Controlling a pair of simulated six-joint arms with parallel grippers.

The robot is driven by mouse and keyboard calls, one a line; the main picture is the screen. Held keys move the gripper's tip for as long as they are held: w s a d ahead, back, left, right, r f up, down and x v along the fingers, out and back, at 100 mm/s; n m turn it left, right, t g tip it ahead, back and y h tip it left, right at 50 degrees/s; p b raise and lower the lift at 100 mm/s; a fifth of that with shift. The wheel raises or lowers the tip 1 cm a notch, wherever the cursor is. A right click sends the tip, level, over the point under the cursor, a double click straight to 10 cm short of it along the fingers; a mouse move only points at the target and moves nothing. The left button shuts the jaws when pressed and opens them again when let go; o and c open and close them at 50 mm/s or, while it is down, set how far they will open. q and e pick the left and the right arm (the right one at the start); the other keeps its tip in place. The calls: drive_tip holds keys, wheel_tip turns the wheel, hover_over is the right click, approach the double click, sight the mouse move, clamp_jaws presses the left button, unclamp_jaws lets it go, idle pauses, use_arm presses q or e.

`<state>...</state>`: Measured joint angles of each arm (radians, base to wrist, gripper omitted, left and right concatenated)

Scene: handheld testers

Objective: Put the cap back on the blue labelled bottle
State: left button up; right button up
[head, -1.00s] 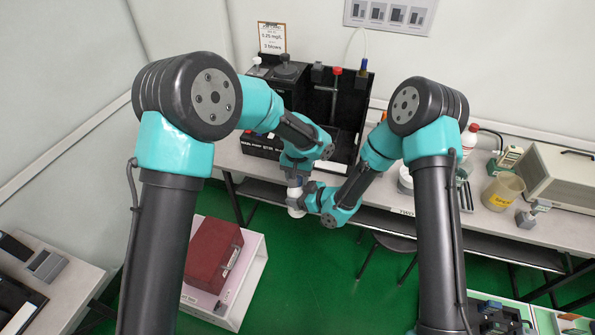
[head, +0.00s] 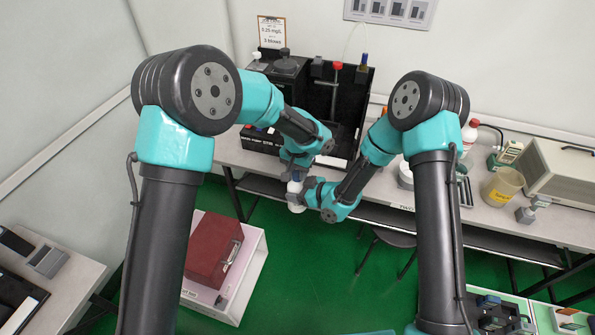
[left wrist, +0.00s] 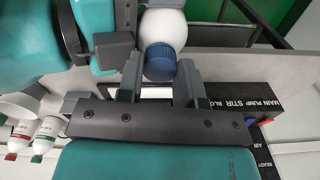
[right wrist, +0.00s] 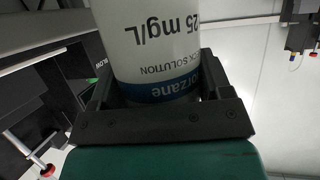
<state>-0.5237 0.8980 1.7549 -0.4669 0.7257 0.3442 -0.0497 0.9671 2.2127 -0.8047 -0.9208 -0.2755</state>
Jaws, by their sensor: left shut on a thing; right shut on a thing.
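A white bottle (head: 294,189) with a blue band on its label is held in the air in front of the bench. My right gripper (right wrist: 154,88) is shut around its body, and the printed label fills the right wrist view. A dark blue ribbed cap (left wrist: 160,62) is between the fingers of my left gripper (left wrist: 160,72), which is shut on it. In the left wrist view the cap sits against the white bottle's end, in line with it. Whether it is seated on the thread cannot be told. In the head view the left gripper hides the cap.
A black apparatus (head: 288,85) with a red-topped rod stands on the bench (head: 385,205) behind the grippers. A beaker (head: 502,188) and a red-capped bottle (head: 469,135) stand to the right. A red case (head: 214,248) lies in a white bin below left.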

use_arm(q)
drive_tip(key=m, duration=0.2)
drive_tip(key=shift+m, duration=0.4)
drive_tip(key=o, duration=1.1)
drive_tip(key=shift+r, duration=0.15)
wheel_tip(320, 180, up, 12)
drive_tip(key=shift+f, duration=0.1)
drive_tip(key=shift+f, duration=0.1)
drive_tip(key=s+a+f+n+h, duration=0.2)
drive_tip(key=s+a+f, duration=0.2)
drive_tip(key=a+f, duration=0.5)
drive_tip(key=s+a+f+n+h, duration=0.1)
drive_tip(key=s+a+f+n, duration=0.4)
drive_tip(key=f, duration=0.8)
drive_tip(key=s+a+f+n, duration=0.1)
drive_tip(key=s+a+f, duration=0.2)
drive_tip(key=s+a, duration=0.1)
drive_tip(key=s+a+f+n, duration=0.1)
drive_tip(key=s+a+f, duration=0.2)
drive_tip(key=s, duration=0.3)
drive_tip(key=s+a+f+n, duration=0.2)
drive_tip(key=s+a+f, duration=0.1)
drive_tip(key=s+a, duration=0.2)
drive_tip(key=shift+s+a+f+t+h, duration=0.2)
drive_tip(key=shift+a+t+h, duration=0.2)
drive_tip(key=shift+a, duration=0.15)
